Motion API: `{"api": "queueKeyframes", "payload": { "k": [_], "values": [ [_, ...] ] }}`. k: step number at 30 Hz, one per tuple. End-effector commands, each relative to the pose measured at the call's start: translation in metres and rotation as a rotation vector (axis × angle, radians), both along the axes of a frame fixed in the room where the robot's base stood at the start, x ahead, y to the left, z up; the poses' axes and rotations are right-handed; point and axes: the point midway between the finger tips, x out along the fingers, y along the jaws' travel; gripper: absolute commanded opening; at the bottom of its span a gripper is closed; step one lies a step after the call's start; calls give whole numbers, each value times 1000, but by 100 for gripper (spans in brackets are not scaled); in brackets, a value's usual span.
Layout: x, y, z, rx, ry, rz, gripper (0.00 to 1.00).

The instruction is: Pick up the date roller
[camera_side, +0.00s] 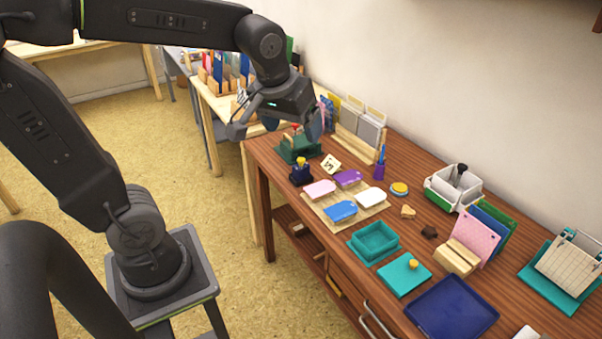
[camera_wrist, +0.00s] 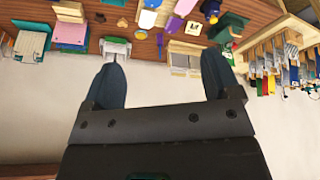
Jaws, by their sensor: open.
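A small dark navy stamper with a yellow top (camera_side: 301,172), which may be the date roller, stands upright at the table's near left; I cannot tell its kind for certain. It also shows at the top edge of the wrist view (camera_wrist: 210,8). My gripper (camera_side: 276,127) is above the table's left end, higher than this stamper and apart from it. Its two fingers are spread with nothing between them, as the wrist view shows (camera_wrist: 161,70). A black-handled item (camera_side: 461,170) stands in a white and green box and is another possible roller.
A green rack with a red piece (camera_side: 299,149) is just below my gripper. A wooden board (camera_side: 371,213) holds pink, purple, blue and white pads. Teal trays (camera_side: 374,243) lie to the right.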

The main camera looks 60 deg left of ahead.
Motion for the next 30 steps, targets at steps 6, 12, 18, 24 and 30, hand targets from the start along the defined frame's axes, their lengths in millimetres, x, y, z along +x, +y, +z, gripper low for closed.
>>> {"api": "queueKeyframes", "payload": {
  "k": [6,12,18,24,30],
  "values": [
    [76,55,-26,-21,56,381,83],
    [133,114,-74,-17,73,726,83],
    [170,173,-138,7,66,1047,83],
    [184,209,-185,30,43,1244,83],
    [185,221,-205,37,36,1299,83]
  ]
}}
